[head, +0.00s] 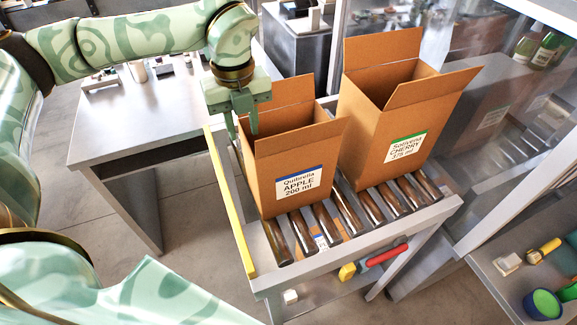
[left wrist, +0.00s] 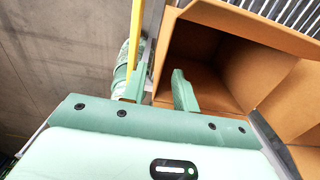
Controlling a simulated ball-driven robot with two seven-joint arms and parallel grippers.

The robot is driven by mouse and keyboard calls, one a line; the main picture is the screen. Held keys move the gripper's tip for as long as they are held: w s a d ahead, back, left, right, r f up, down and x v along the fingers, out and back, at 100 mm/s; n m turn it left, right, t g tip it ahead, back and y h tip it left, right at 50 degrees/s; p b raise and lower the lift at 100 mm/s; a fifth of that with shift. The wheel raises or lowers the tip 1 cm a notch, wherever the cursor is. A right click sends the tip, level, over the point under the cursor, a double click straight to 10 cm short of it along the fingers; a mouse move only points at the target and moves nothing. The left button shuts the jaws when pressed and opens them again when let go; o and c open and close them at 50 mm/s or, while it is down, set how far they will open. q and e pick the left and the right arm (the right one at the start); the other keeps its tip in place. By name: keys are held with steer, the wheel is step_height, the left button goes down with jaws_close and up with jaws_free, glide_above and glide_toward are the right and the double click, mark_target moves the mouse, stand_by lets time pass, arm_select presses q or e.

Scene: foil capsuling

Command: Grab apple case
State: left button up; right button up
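The apple case (head: 293,165) is an open brown cardboard box labelled "Quibrella APPLE 200 ml" with a blue stripe. It stands upright on the roller conveyor, its flaps raised. My left gripper (head: 242,130) is above its left side, pointing down, with its fingers apart. In the left wrist view my left gripper (left wrist: 156,82) has one finger over the inside of the case (left wrist: 195,60) and the other outside its wall, so the fingers appear to straddle that wall. I cannot tell whether either finger touches it. My right gripper is not in view.
A similar cherry case (head: 385,125) with a green stripe stands close on the right. The roller conveyor (head: 350,238) has a yellow rail (head: 229,200) along its left side. A grey table (head: 125,120) stands behind on the left.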

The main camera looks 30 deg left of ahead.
mark_target(245, 138)
arm_select(q)
steer(key=f, duration=0.5)
steer(key=shift+w, duration=0.2)
jaws_close()
steer(key=shift+r, duration=0.15)
